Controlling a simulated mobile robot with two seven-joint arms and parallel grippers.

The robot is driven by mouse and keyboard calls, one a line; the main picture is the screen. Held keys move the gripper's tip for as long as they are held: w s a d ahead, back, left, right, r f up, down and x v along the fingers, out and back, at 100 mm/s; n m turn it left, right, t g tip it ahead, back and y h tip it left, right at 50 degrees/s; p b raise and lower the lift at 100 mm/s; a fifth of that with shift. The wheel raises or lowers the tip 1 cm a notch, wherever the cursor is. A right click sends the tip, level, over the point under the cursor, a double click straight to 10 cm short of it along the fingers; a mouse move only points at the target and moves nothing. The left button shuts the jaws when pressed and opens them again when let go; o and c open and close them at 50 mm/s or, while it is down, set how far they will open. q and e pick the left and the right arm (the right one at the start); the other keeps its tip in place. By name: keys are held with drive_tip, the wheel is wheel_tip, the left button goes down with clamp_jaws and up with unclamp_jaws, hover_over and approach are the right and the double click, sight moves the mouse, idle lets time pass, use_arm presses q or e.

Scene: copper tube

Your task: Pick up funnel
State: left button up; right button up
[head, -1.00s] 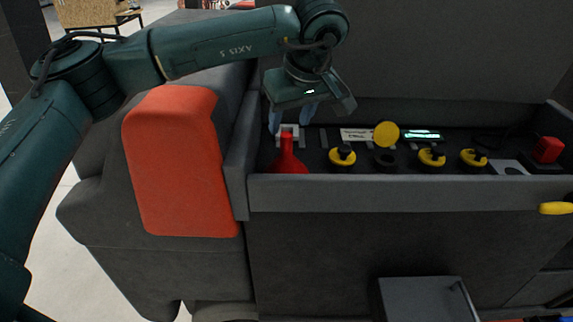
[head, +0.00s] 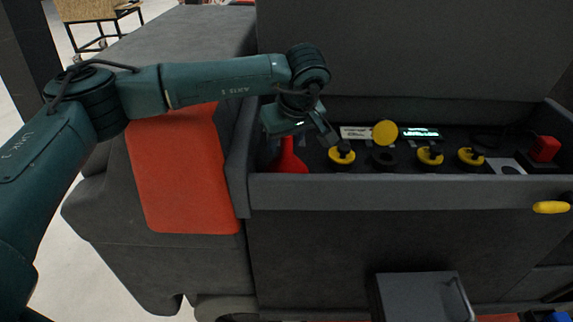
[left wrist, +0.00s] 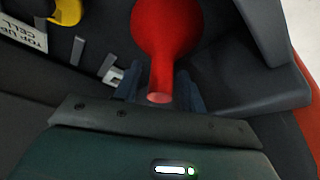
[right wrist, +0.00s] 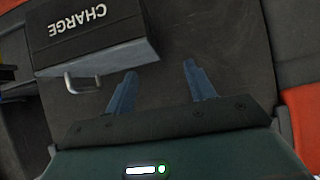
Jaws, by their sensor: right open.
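The red funnel (head: 288,162) stands at the left end of the dark bin, its narrow spout pointing up. In the left wrist view the funnel (left wrist: 168,30) has its spout between the two fingers of my left gripper (left wrist: 160,88). The fingers are open on either side of the spout, and small gaps seem to show. In the head view my left gripper (head: 290,134) is low over the funnel and its fingertips are mostly hidden. My right gripper (right wrist: 160,82) is open and empty in the right wrist view, and is not seen in the head view.
Yellow and black caps (head: 431,155) stand along the bin, with a raised yellow disc (head: 385,133) and a red block (head: 545,149). The bin's front wall (head: 400,192) is close to the funnel. A grey CHARGE box (right wrist: 90,35) with a handle is near my right gripper.

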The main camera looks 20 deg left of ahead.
use_arm(q)
clamp_jaws()
idle(0.4)
